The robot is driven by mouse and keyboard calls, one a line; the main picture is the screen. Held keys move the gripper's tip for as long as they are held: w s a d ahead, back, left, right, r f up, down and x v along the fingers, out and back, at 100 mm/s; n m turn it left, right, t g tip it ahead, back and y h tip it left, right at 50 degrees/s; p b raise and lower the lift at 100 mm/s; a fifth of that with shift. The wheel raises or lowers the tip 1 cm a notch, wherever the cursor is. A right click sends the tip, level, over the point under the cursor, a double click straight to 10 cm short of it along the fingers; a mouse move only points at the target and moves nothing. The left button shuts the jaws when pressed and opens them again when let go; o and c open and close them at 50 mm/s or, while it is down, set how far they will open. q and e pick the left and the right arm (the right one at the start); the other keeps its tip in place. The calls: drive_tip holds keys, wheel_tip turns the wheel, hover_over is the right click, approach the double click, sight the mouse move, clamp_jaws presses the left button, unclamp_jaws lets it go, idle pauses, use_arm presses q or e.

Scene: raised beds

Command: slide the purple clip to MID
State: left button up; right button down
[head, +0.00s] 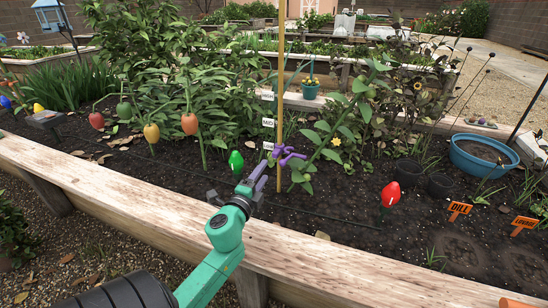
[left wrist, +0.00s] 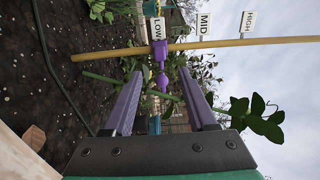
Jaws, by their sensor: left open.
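The purple clip (head: 286,154) sits around the thin yellow-brown stake (head: 280,60) at the height of the LOW label (head: 268,146). The MID label (head: 268,122) is above it and the HIGH label (head: 267,97) is higher still. In the left wrist view the clip (left wrist: 160,60) is on the stake beside LOW (left wrist: 158,30), with MID (left wrist: 204,24) and HIGH (left wrist: 248,22) further right. My left gripper (head: 259,174) is open, its purple fingers spread; in the left wrist view (left wrist: 160,95) the clip lies beyond the fingertips, between them. My right gripper is out of view.
A leafy stem (head: 335,125) leans close to the stake on the right. The raised bed's wooden edge (head: 150,205) runs below my left arm. A green bulb-shaped marker (head: 236,162) stands left of the clip. A red one (head: 390,194) and a blue pot (head: 483,157) are at right.

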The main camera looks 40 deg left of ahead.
sight(275, 157)
use_arm(q)
drive_tip(key=b+x, duration=0.1)
drive_tip(key=x, duration=0.8)
clamp_jaws()
idle(1.0)
